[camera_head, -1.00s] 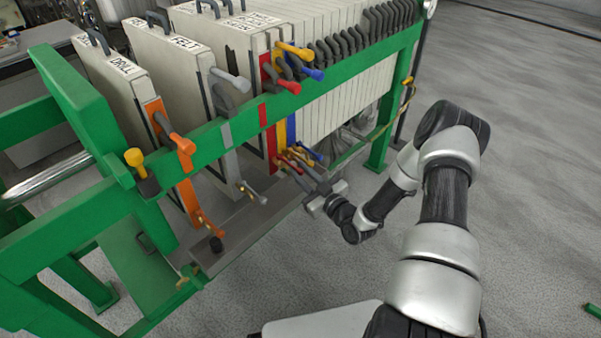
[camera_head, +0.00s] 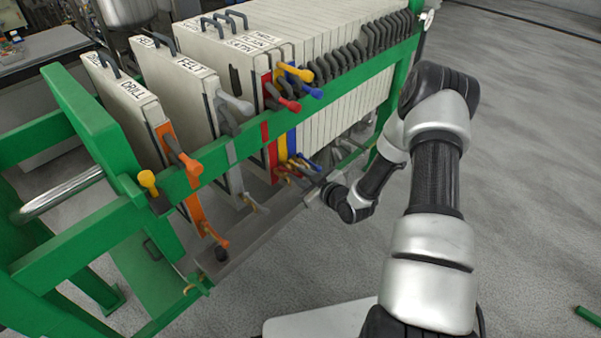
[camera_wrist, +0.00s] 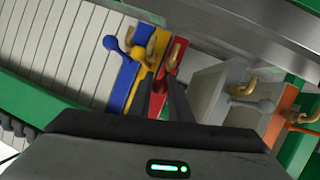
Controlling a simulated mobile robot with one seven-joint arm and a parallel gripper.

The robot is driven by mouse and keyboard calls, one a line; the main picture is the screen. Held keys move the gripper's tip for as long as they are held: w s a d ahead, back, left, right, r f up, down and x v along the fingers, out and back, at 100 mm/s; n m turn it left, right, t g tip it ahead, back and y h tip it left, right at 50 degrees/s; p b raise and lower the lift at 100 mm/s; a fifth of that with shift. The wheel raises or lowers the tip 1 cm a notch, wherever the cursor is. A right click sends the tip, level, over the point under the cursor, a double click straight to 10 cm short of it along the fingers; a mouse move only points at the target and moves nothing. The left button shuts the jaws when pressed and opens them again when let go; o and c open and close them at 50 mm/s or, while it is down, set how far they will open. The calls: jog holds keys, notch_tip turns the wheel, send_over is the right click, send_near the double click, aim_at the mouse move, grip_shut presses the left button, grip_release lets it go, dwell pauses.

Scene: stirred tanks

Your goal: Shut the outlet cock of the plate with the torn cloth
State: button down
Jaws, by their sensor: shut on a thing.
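My gripper (camera_head: 313,180) is at the lower outlet cocks of the plate stack. In the wrist view its two fingers (camera_wrist: 161,78) are close together on the red lever of the red-marked plate's cock (camera_wrist: 172,58). The yellow-marked plate's cock (camera_wrist: 151,45) and the blue-marked plate's blue lever (camera_wrist: 113,44) are just left of the fingers. In the head view the red (camera_head: 272,155), yellow (camera_head: 282,148) and blue (camera_head: 292,140) plate edges stand side by side. I cannot see a torn cloth. The fingers partly hide the red lever.
The grey-marked FELT plate (camera_head: 190,85) and orange-marked DRILL plate (camera_head: 128,95) stand apart to the left with their own cocks. A green rail (camera_head: 345,95) runs above the outlets. A grey trough (camera_head: 245,235) lies below.

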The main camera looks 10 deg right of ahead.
jog(key=r+p, duration=0.1)
jog(key=r+g+h, duration=0.1)
jog(key=g+p, duration=0.1)
jog(key=shift+w+a+r+p, duration=0.3)
jog(key=shift+w+r, duration=0.1)
jog(key=shift+w+a+r+n+g+h+p, duration=0.2)
jog(key=shift+g+h, duration=0.2)
jog(key=shift+g, duration=0.15)
jog(key=shift+w+a+r+n+g+h+p, duration=0.1)
jog(key=shift+w+r+g+h+p, duration=0.1)
jog(key=shift+g+h, duration=0.3)
jog(key=shift+w+a+r, duration=0.25)
jog(key=shift+w+r, duration=0.15)
jog(key=shift+r, duration=0.1)
jog(key=shift+w+a+r, duration=0.25)
jog(key=shift+w+r, duration=0.15)
jog(key=shift+r, duration=0.05)
jog(key=c, duration=1.9)
grip_release()
jog(key=shift+a, duration=0.1)
jog(key=shift+f, duration=0.15)
jog(key=shift+s, duration=0.1)
jog(key=shift+s+d, duration=0.15)
jog(key=shift+d, duration=0.05)
jog(key=p+v, duration=0.2)
jog(key=v, duration=1.5)
jog(key=shift+d+p, duration=0.2)
jog(key=shift+p, duration=0.2)
